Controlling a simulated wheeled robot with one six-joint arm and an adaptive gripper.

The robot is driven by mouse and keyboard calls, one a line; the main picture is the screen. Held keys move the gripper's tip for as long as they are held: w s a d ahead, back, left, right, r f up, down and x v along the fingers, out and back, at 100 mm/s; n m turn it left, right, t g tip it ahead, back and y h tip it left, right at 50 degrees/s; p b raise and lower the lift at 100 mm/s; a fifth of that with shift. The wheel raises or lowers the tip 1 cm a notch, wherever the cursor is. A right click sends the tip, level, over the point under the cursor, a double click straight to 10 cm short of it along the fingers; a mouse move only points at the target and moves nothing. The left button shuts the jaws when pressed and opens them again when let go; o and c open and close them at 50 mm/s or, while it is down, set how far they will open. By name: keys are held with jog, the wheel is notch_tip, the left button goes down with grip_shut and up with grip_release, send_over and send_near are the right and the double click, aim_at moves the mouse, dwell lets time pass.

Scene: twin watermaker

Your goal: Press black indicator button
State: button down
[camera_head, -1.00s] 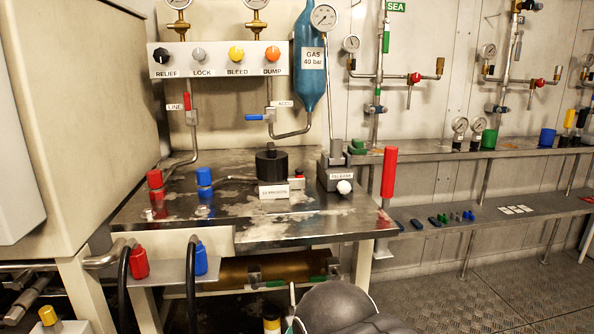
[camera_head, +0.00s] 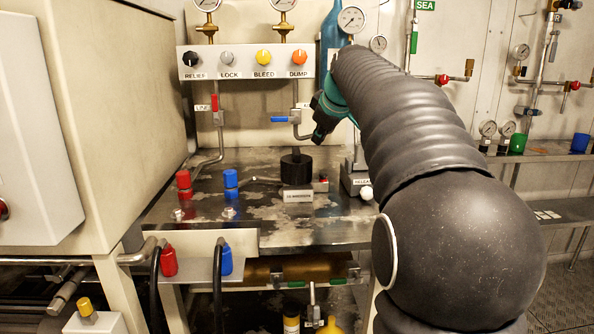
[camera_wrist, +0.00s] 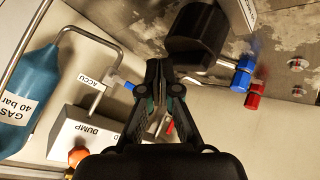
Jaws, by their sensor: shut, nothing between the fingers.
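Two black candidates show in the head view: the round black knob (camera_head: 190,59) above the label RELIEF, at the left end of the white panel, and a squat black cylinder (camera_head: 296,169) on the metal bench. The cylinder also shows in the wrist view (camera_wrist: 195,40), just beyond and right of my fingertips. My gripper (camera_head: 318,138) is above the bench, up and right of the cylinder in the head view. Its fingers (camera_wrist: 154,70) are shut, with nothing visible between them. The RELIEF knob is not visible in the wrist view.
The panel (camera_head: 245,71) also carries grey, yellow and orange knobs. A blue-handled valve (camera_head: 286,119) and the blue gas bottle (camera_head: 328,45) are close to my gripper. Red (camera_head: 183,179) and blue (camera_head: 231,178) fittings stand on the bench (camera_head: 255,226). The bench front is mostly clear.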

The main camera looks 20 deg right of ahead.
aim_at(323, 175)
jog(key=w+d, duration=0.1)
jog(key=w+d+r, duration=0.1)
jog(key=shift+w+d+r+n, duration=0.15)
jog(key=shift+w+d+n, duration=0.1)
jog(key=shift+d+n, duration=0.15)
jog(key=shift+a, duration=0.1)
notch_tip(323, 175, down, 9)
jog(key=b, duration=0.4)
jog(key=shift+r+b, duration=0.1)
jog(key=shift+b, duration=0.25)
dwell(1.2)
jog(key=shift+f+b, duration=0.35)
jog(key=shift+f, duration=0.1)
